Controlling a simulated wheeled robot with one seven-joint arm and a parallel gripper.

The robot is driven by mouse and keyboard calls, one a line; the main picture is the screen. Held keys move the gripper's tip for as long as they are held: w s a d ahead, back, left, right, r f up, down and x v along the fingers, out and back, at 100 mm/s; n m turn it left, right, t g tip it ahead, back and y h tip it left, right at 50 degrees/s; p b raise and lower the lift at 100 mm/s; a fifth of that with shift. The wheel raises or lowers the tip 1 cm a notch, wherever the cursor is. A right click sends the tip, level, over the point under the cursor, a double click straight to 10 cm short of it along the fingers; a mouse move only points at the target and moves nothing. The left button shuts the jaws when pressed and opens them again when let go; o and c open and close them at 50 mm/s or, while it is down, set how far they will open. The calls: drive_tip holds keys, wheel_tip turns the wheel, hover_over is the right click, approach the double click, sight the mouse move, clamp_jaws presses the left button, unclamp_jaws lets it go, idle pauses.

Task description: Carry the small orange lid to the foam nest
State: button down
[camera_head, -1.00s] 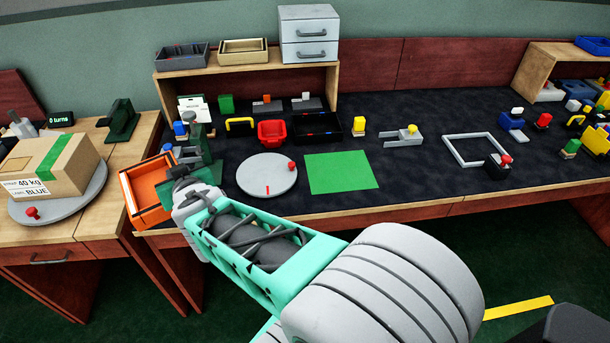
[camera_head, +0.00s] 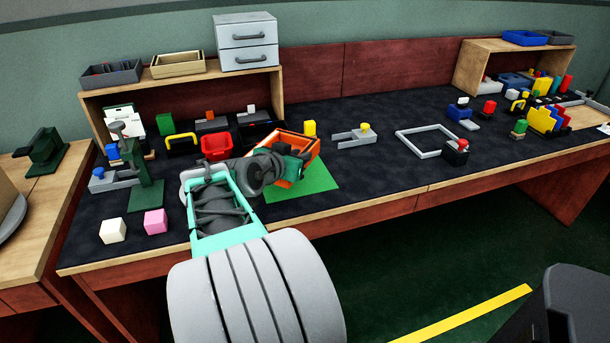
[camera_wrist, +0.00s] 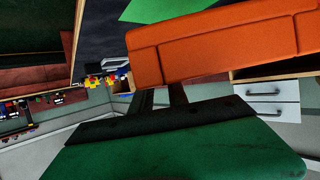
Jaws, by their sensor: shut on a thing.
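My gripper (camera_head: 284,160) is shut on an orange open box-shaped piece (camera_head: 303,143), at the far end of my reach. The piece is tilted and seems raised over the green mat (camera_head: 315,180). No foam nest can be made out for certain. The contact of fingers and piece is partly hidden by my wrist.
A green stand (camera_head: 146,185) stands at the left, with a white cube (camera_head: 112,231) and a pink cube (camera_head: 155,221) in front. A red bin (camera_head: 216,147) stands behind my wrist. A grey square frame (camera_head: 426,141) lies right. The table between mat and frame is clear.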

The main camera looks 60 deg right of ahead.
drive_tip(key=d+f, duration=0.4)
drive_tip(key=d, duration=0.1)
drive_tip(key=w+d+f+b, duration=0.1)
drive_tip(key=d+f, duration=0.1)
drive_tip(key=d, duration=0.1)
drive_tip(key=shift+d+f, duration=0.1)
drive_tip(key=shift+f, duration=0.3)
drive_tip(key=f, duration=0.4)
drive_tip(key=shift+w+d+b, duration=0.15)
drive_tip(key=shift+d+b, duration=0.15)
drive_tip(key=shift+d, duration=0.1)
drive_tip(key=shift+f, duration=0.15)
drive_tip(key=c, duration=1.3)
unclamp_jaws()
